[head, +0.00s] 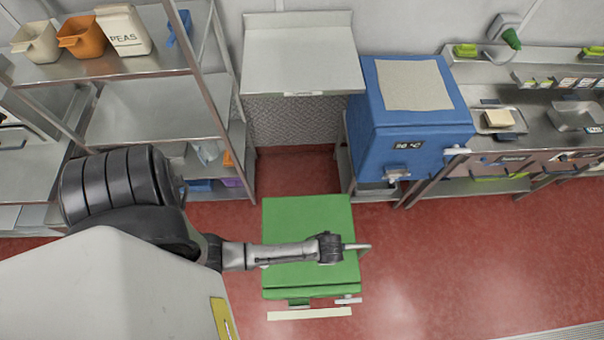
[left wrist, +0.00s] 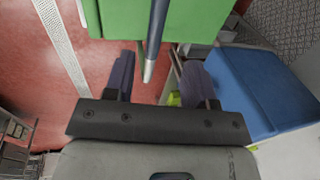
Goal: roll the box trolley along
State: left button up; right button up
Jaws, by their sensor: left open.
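The green box (head: 305,215) stands low on the red floor in the middle of the head view; any trolley base under it is hidden. My left arm reaches across its top from the left. My left gripper (head: 338,247) is at the box's right edge, beside a thin metal bar (head: 358,246). In the left wrist view the green box (left wrist: 170,18) fills the top. There a grey bar (left wrist: 156,40) comes down between the open fingers of my left gripper (left wrist: 158,72); I cannot tell whether either finger touches it. My right gripper is not in view.
A blue box (head: 412,130) stands behind and to the right, near a steel counter (head: 540,90). A steel shelf rack (head: 150,110) is at the left. A pale strip (head: 310,313) lies in front of the green box. Red floor (head: 480,260) is clear to the right.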

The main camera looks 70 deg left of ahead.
pick_arm(q)
jog(key=f, duration=0.4)
jog(key=a+f, duration=0.1)
jog(key=f, duration=0.3)
jog(key=a+f, duration=0.1)
jog(key=f, duration=0.4)
jog(key=shift+w+a, duration=0.15)
jog(key=shift+w, duration=0.25)
jog(key=shift+c, duration=0.2)
grip_shut()
